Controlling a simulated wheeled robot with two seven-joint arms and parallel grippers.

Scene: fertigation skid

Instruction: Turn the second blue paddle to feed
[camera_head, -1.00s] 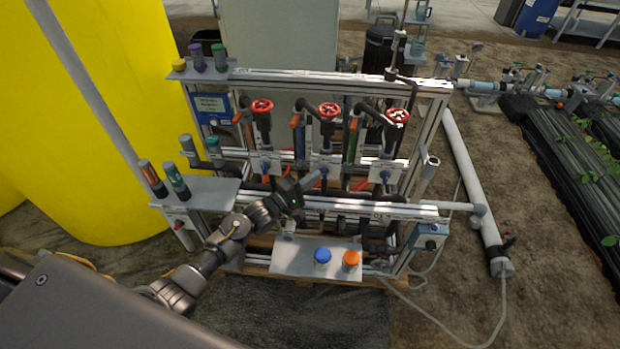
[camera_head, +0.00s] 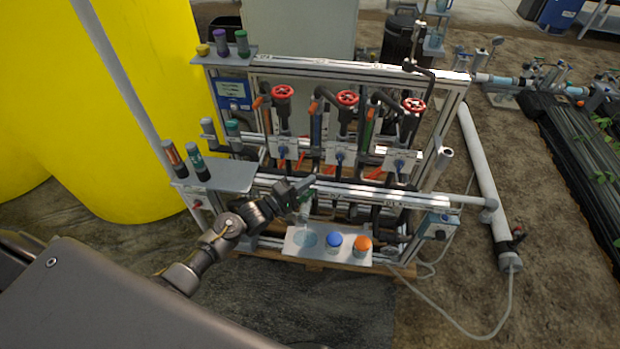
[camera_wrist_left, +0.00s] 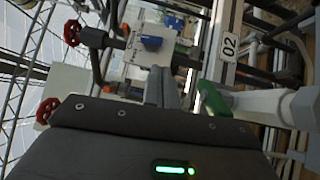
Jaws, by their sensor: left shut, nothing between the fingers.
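Three blue paddles sit on white plates in a row on the skid. The second blue paddle (camera_head: 340,157) is the middle one in the head view. A blue paddle (camera_wrist_left: 152,43) on a white plate also shows in the left wrist view, beside an "02" tag (camera_wrist_left: 229,43). My left gripper (camera_head: 312,181) is shut and empty, in front of the skid, lower and left of the second paddle and apart from it. Its closed fingers (camera_wrist_left: 160,86) point toward the plate in the wrist view. The exact angle of the paddle is too small to tell. My right gripper is not in view.
Red handwheels (camera_head: 347,98) stand above the paddles. A metal rail (camera_head: 380,195) crosses in front of and below them. A shelf with blue (camera_head: 334,240) and orange (camera_head: 362,244) caps lies below. A green handle (camera_wrist_left: 212,99) is close to the fingers in the wrist view.

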